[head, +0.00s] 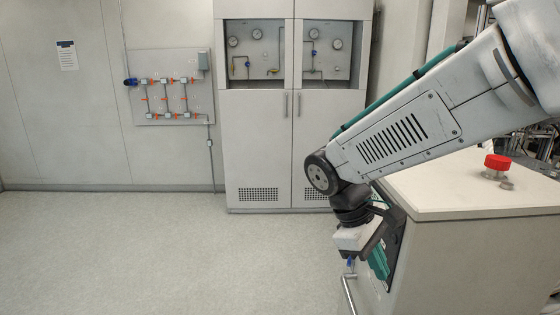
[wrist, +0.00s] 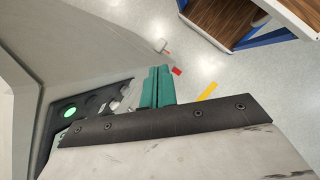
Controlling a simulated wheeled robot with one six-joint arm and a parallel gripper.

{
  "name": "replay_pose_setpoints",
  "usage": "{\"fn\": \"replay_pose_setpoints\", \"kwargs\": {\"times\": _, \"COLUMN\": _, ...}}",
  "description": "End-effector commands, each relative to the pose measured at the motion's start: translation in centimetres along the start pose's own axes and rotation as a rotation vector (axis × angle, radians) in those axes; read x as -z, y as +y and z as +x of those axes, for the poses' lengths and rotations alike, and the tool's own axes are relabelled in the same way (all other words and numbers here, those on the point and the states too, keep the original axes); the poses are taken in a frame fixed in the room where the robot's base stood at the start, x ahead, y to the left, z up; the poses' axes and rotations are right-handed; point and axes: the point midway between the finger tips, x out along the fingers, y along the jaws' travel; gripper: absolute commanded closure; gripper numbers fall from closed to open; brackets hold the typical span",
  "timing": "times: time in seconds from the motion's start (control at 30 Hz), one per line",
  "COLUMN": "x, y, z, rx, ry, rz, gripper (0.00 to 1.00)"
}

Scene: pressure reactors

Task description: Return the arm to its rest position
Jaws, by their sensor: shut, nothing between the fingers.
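My arm (head: 410,125) reaches in from the upper right in the head view and bends down at a dark joint. My gripper (head: 378,264) hangs below it, close to the front of a white-topped cabinet (head: 470,190). Its green fingers also show in the wrist view (wrist: 157,86), side by side, shut and empty. A dark panel (wrist: 50,140) with a lit green button (wrist: 70,112) is left of the fingers in the wrist view. I cannot tell whether the gripper touches the cabinet.
A red knob (head: 496,162) stands on the cabinet top. A handle rail (head: 349,294) is below the gripper. A tall grey cabinet (head: 293,150) with gauges and a valve board (head: 170,87) are at the back wall. The floor (head: 150,250) at left is clear.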

Motion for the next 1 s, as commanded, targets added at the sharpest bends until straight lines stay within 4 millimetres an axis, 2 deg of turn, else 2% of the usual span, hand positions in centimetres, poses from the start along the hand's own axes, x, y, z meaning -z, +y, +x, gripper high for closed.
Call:
{"fn": "replay_pose_setpoints", "kwargs": {"times": 0.03, "x": -2.2, "y": -0.4, "z": 0.1, "rx": 0.038, "ry": 0.04, "rz": 0.08, "gripper": 1.0}}
{"fn": "replay_pose_setpoints", "kwargs": {"times": 0.2, "x": -7.6, "y": -2.4, "z": 1.0, "rx": 0.165, "ry": 0.16, "rz": 0.331, "gripper": 1.0}}
{"fn": "replay_pose_setpoints", "kwargs": {"times": 0.4, "x": -12.7, "y": -4.8, "z": 2.1, "rx": 0.283, "ry": 0.298, "rz": 0.585, "gripper": 1.0}}
{"fn": "replay_pose_setpoints", "kwargs": {"times": 0.5, "x": -14.6, "y": -5.8, "z": 2.6, "rx": 0.317, "ry": 0.361, "rz": 0.675, "gripper": 1.0}}
{"fn": "replay_pose_setpoints", "kwargs": {"times": 0.73, "x": -17.5, "y": -6.2, "z": 2.7, "rx": 0.315, "ry": 0.459, "rz": 0.788, "gripper": 1.0}}
{"fn": "replay_pose_setpoints", "kwargs": {"times": 1.0, "x": -18.0, "y": -5.9, "z": 2.5, "rx": 0.309, "ry": 0.476, "rz": 0.813, "gripper": 1.0}}
